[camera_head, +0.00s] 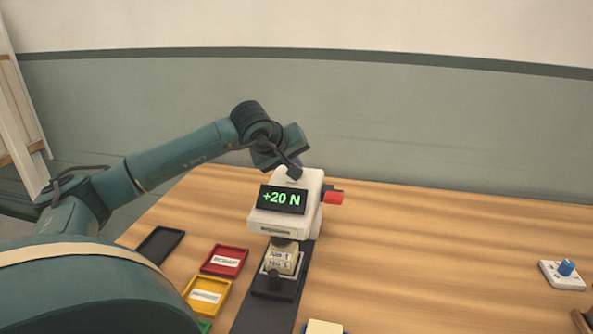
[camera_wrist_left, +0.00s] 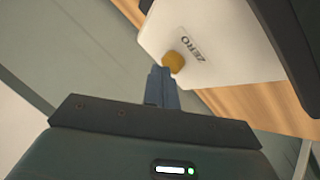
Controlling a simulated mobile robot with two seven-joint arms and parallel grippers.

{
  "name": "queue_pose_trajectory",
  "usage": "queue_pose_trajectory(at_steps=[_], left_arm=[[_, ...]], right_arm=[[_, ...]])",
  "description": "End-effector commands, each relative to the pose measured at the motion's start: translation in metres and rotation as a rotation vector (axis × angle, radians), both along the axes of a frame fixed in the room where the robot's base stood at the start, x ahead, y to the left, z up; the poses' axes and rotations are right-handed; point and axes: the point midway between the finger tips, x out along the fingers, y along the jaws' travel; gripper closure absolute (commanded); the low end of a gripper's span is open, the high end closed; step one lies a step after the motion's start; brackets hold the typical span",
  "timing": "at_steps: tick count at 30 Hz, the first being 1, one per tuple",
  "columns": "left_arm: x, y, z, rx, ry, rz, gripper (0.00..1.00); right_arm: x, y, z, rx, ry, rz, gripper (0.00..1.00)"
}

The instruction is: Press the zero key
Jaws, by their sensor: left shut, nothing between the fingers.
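The zero key is a round orange-yellow button (camera_wrist_left: 174,61) beside the printed word ZERO on a white housing (camera_wrist_left: 220,50), seen in the left wrist view. In the head view the white device (camera_head: 295,222) stands on the table, and its dark display (camera_head: 282,199) reads +20 N in green. The key itself is hidden there. My left gripper (camera_head: 294,172) is at the back top of the device. Its shut, empty fingertips (camera_wrist_left: 159,70) are right at the key's edge. I cannot tell whether they touch it. My right gripper is out of view.
A labelled block (camera_head: 279,262) sits under the device on a dark strip. Black (camera_head: 160,245), red (camera_head: 224,261) and yellow (camera_head: 207,296) trays lie to its left. A red part (camera_head: 333,197) sticks out at the device's right. A blue-knobbed switch (camera_head: 563,273) is far right.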

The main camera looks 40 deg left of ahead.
Motion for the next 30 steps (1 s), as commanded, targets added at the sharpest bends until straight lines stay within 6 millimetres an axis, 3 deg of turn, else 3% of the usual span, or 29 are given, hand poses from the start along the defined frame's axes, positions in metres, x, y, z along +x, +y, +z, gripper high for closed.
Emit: queue_pose_trajectory(at_steps=[30], left_arm=[[-0.0005, -0.0004, -0.0077, -0.001, 0.005, -0.001, 1.0]], right_arm=[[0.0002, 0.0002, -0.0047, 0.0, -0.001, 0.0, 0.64]])
